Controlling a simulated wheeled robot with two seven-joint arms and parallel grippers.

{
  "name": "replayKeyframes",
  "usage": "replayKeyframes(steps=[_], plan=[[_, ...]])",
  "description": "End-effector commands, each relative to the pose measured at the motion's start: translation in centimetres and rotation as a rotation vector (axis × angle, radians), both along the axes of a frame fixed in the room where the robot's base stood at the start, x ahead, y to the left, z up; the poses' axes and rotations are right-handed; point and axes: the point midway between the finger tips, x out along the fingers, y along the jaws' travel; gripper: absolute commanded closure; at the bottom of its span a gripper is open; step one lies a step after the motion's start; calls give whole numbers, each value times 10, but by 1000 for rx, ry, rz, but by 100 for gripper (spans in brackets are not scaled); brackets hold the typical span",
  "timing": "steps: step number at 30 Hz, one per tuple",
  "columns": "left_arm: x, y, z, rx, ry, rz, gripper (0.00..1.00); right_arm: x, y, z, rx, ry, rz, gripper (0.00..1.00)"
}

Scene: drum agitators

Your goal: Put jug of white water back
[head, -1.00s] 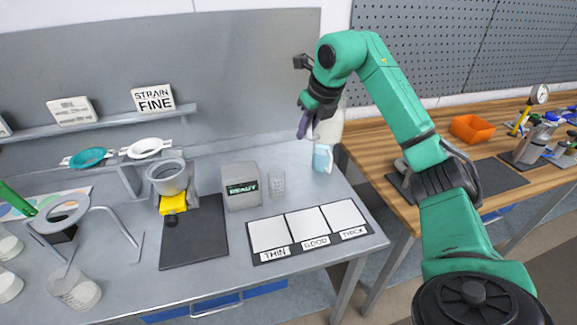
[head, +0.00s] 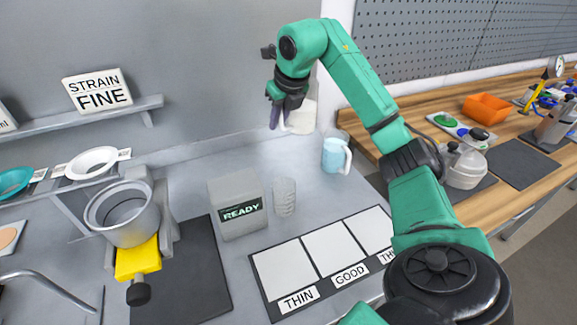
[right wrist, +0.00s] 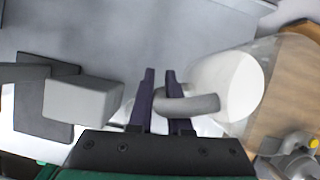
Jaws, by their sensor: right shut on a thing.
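My right gripper (head: 281,116) is shut on the handle of the jug of white water (head: 303,118). The jug is a clear vessel with whitish contents, held above the back right of the grey bench. In the right wrist view the jug (right wrist: 228,84) is right of the purple fingers (right wrist: 161,104), with its curved handle reaching to them. Below and to the right, a light blue jug (head: 333,156) stands on the bench, apart from the held one. My left gripper is not in view.
A grey READY box (head: 237,208) and a clear beaker (head: 284,197) stand mid-bench. The THIN/GOOD/THICK board (head: 330,248) lies in front. A strainer cup (head: 122,212) is at left. A wooden bench (head: 420,118) adjoins on the right. Grey surface behind the beaker is clear.

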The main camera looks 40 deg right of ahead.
Motion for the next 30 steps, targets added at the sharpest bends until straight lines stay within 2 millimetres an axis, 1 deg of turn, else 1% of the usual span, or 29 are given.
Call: replayKeyframes(steps=[1,3,8,9,12,17,22,24,29,30], plan=[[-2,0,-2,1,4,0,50,-1,0,-16,-2,7,1,100],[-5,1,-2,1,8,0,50,-2,0,-38,-1,8,1,100],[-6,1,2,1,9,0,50,-2,0,-86,-1,7,1,100],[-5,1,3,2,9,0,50,-2,0,-98,-1,7,1,100],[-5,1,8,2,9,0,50,-2,0,-123,0,5,1,100],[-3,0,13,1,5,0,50,-1,0,-147,1,2,1,100],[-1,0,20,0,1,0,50,-1,0,-175,1,1,0,100],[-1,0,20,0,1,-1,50,0,0,-180,0,-1,1,100],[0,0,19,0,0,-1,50,0,0,-181,-1,-1,1,100],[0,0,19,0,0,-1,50,-1,0,-182,0,1,1,68]])
